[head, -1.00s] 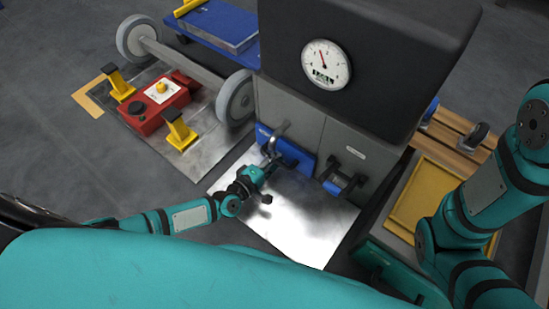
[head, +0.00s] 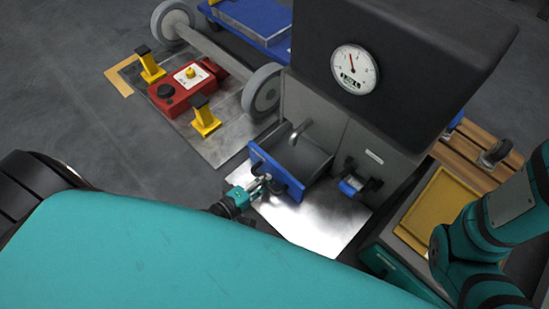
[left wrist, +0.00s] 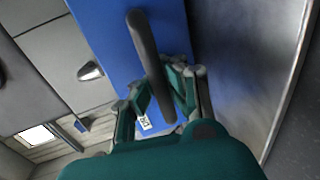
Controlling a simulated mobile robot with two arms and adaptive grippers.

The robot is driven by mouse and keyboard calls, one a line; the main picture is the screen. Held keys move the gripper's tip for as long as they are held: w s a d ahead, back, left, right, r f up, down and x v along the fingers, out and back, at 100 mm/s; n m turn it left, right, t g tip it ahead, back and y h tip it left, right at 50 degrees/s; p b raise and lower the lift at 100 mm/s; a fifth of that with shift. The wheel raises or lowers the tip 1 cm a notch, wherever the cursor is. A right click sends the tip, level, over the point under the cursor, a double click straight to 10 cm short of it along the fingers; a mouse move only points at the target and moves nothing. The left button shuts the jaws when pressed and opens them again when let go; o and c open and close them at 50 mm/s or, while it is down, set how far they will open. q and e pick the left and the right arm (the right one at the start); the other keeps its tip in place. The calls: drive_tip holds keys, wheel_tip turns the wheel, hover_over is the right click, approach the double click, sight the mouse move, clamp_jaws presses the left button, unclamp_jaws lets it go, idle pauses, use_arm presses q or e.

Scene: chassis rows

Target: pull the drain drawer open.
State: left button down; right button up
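The drain drawer (head: 285,175) has a blue front and stands pulled out from the grey cabinet, with its grey inside showing from above. In the left wrist view its blue front (left wrist: 105,35) fills the middle, with a dark bar handle (left wrist: 146,50) across it. My left gripper (head: 265,182) is at the drawer front in the head view. In the left wrist view the left gripper (left wrist: 162,98) has its fingers on both sides of the handle, closed around it. My right gripper is not in view; only its arm shows at the right.
A black housing with a round gauge (head: 355,69) overhangs the drawer. A curved grey spout (head: 301,130) is above it. A second dark handle with blue (head: 353,182) is to the right. A bright metal plate (head: 325,228) lies below. A red box (head: 184,92) stands at the left.

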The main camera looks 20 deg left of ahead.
use_arm(q)
drive_tip(key=c, duration=1.3)
unclamp_jaws()
drive_tip(key=v, duration=0.7)
drive_tip(key=shift+s, duration=0.2)
